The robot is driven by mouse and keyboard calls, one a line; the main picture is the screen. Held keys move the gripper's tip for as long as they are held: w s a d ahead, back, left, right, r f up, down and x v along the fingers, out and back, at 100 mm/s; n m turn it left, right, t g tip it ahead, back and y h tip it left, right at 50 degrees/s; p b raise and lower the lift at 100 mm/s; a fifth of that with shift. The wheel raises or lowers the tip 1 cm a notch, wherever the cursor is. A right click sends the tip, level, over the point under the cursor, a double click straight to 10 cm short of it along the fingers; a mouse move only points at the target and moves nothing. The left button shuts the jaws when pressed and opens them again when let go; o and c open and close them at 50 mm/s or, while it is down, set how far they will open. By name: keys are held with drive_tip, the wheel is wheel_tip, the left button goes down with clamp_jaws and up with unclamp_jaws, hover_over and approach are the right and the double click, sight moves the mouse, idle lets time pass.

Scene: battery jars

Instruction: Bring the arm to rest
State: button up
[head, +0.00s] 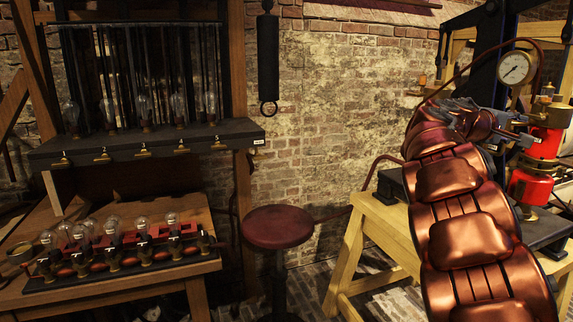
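My copper-coloured arm (462,205) rises from the bottom right of the head view and reaches away from me, over the right side of the scene. My gripper (522,128) is at its far end, small and grey, in front of the red and brass apparatus (541,150). I cannot tell whether it touches the apparatus. Its fingers are too small and cluttered against the background to tell whether they are open or shut. I see nothing clearly held in it.
A pale wooden stand (352,262) is beside my arm, with a pressure gauge (515,68) above. A red stool (278,227) stands mid-view. At left, a numbered dark shelf (145,148) holds several glass bulbs, above a wooden bench (185,208) with a bulb rack (122,262).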

drive_tip(key=s+a+f+g+y+p, duration=0.2)
drive_tip(key=s+a+f+y, duration=0.3)
drive_tip(key=s+a, duration=0.8)
drive_tip(key=s+a+f+m+g+y+p, duration=0.1)
drive_tip(key=s+a+f+y+p, duration=0.3)
drive_tip(key=s+a+f, duration=0.8)
drive_tip(key=s+a+f+m+g+y+p, duration=0.1)
drive_tip(key=s+a+f+g+y+p, duration=0.2)
drive_tip(key=s+a+f+y, duration=0.4)
drive_tip(key=s+a+f+p, duration=0.1)
drive_tip(key=s+a+f, duration=0.1)
drive_tip(key=s+a, duration=0.5)
drive_tip(key=shift+s, duration=1.45)
